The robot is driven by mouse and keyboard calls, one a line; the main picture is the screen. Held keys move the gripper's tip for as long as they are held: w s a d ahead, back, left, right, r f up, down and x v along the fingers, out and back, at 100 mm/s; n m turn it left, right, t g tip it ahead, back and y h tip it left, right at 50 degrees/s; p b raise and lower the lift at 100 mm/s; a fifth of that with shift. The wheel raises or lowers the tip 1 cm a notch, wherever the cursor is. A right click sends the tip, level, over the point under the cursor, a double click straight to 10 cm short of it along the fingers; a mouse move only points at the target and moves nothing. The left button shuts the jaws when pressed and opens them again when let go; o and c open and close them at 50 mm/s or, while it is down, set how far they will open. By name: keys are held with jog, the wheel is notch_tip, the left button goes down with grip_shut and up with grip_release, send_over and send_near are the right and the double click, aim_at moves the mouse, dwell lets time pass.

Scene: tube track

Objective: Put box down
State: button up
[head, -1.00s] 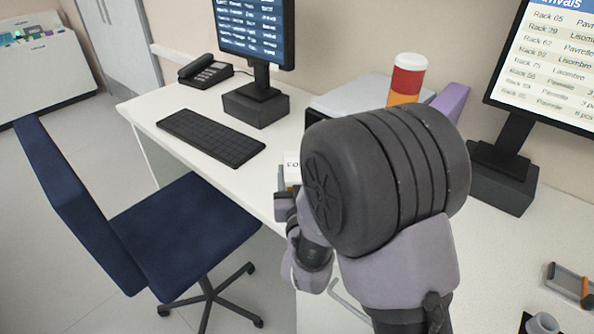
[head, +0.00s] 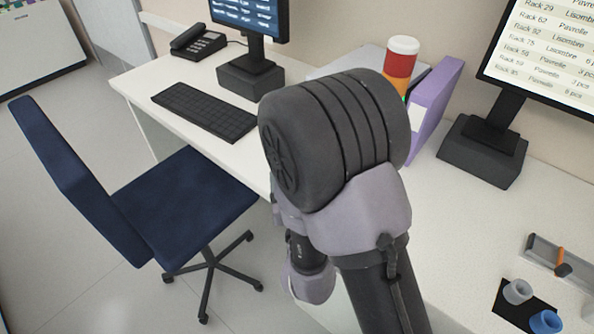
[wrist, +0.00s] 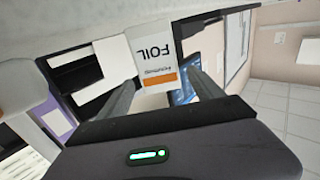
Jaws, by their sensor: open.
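A small white box (wrist: 150,52) with an orange band and the word FOIL shows in the wrist view, where the picture is upside down. Its base meets the pale desk surface (wrist: 60,18) at the top, so it looks upright on the desk. My gripper (wrist: 161,78) is open, with one grey finger on each side of the box. Whether either finger touches it I cannot tell. In the head view my own arm hides the gripper and the box; the white desk (head: 440,215) shows around the arm.
A keyboard (head: 205,110), monitor stand (head: 250,80) and phone (head: 199,40) are on the left. A blue chair (head: 175,200) is at left; small cups (head: 518,291) are at right.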

jog(key=shift+s+d+r+p, duration=0.1)
jog(key=shift+s+r+p, duration=0.1)
jog(key=shift+r+p, duration=0.55)
jog(key=p, duration=0.2)
jog(key=s+p, duration=0.1)
jog(key=shift+s+d+f+p, duration=0.1)
jog(key=shift+s+f+p, duration=0.15)
jog(key=shift+p, duration=0.15)
jog(key=shift+s+d+f+p, duration=0.1)
jog(key=shift+s+f+p, duration=0.25)
jog(key=shift+s, duration=0.35)
jog(key=shift+s+f+p, duration=0.1)
jog(key=shift+s+p, duration=0.3)
jog(key=shift+s, duration=0.25)
